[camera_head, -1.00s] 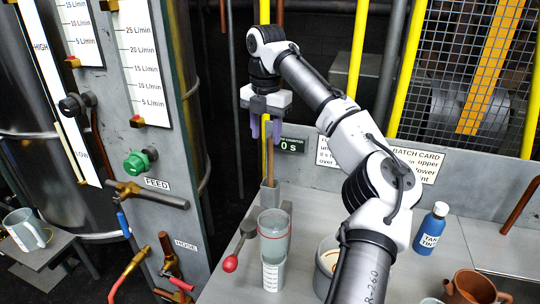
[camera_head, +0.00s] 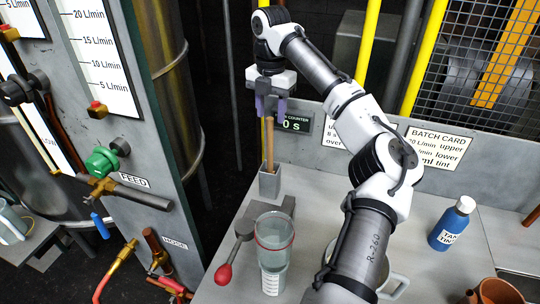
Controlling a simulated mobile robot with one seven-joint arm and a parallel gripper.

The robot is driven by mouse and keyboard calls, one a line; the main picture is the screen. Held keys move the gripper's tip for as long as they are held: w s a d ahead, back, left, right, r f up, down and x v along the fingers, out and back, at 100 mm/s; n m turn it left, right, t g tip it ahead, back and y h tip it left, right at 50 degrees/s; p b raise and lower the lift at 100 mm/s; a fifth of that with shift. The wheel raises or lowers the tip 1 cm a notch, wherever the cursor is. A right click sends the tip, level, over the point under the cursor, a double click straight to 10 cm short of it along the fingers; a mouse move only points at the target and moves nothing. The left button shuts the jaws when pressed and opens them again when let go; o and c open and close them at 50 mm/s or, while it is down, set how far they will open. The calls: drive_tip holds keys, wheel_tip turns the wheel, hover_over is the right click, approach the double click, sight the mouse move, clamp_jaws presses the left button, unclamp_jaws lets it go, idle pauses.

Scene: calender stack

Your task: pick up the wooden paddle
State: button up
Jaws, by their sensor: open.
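The wooden paddle (camera_head: 269,148) stands upright as a thin brown stick in a small grey square holder (camera_head: 269,184) at the back left of the bench. My gripper (camera_head: 270,108) points down at the paddle's upper end, its two purple fingertips on either side of the stick. The fingers are open. The paddle's top is hidden by the gripper, and its lower end is hidden inside the holder. I cannot tell whether the fingers touch it.
A clear measuring vessel with a red ring (camera_head: 273,232) and a red-knobbed lever (camera_head: 223,274) stand in front of the holder. A blue tint bottle (camera_head: 451,223) and a brown pot (camera_head: 492,291) are at the right. The panel with the FEED valve (camera_head: 101,161) rises at the left.

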wheel_tip(320, 180, down, 6)
drive_tip(key=p, duration=0.1)
drive_tip(key=shift+a+f, duration=0.15)
drive_tip(key=shift+f, duration=0.05)
drive_tip(key=shift+s, duration=0.1)
clamp_jaws()
